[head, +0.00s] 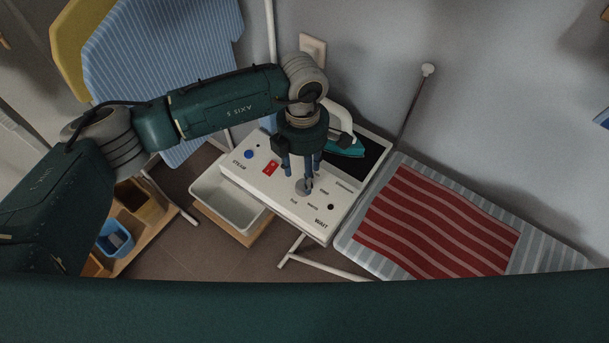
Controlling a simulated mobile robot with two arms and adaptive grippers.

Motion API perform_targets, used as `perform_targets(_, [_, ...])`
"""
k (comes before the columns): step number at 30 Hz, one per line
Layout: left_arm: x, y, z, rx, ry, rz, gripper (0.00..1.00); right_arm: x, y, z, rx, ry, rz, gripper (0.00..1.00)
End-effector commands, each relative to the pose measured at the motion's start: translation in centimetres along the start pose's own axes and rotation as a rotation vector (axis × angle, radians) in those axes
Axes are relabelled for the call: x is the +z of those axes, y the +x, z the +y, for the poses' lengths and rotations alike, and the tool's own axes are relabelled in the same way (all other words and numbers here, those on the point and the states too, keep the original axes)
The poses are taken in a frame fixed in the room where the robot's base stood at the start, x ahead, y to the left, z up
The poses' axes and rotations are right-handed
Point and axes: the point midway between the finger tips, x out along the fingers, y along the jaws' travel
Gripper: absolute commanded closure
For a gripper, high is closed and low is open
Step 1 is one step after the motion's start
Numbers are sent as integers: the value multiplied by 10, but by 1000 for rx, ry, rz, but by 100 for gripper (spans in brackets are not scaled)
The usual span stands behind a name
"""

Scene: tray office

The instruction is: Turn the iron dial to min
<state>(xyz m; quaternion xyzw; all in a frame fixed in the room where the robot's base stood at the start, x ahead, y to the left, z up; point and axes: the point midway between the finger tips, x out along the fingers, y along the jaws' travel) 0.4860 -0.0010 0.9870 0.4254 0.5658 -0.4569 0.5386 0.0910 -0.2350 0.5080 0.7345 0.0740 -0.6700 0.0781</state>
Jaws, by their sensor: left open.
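The iron dial (303,187) is a small grey round knob on the white control panel (257,184). Small printed labels surround it, too small to read surely. My left gripper (306,183) points down at the dial from above with its fingers apart. The fingers hide part of the dial, so I cannot tell whether they touch it or where its pointer stands. The panel also has a blue button (248,154), a red switch (270,168) and a dark round spot near the word WAIT. My right gripper does not show.
The iron (346,146), teal with a white handle, rests behind the panel. A red striped cloth (440,225) lies on the ironing board (354,246) at right. A white tray (232,205) sits lower left of the panel. A blue striped board stands upright behind my left arm.

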Motion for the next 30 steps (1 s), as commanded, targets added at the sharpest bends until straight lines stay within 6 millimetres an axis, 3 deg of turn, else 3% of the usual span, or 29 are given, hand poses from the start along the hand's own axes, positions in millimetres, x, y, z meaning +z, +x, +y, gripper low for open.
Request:
perform_targets(9, [1,38,-1,-1,0,-1,50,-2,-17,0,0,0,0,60])
perform_targets(19, [1,42,0,0,0,-2,50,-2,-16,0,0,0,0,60])
perform_targets(25, [1,42,0,0,1,-3,90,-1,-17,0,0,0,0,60])
perform_targets(30, [2,42,-1,0,-1,-4,94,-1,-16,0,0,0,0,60])
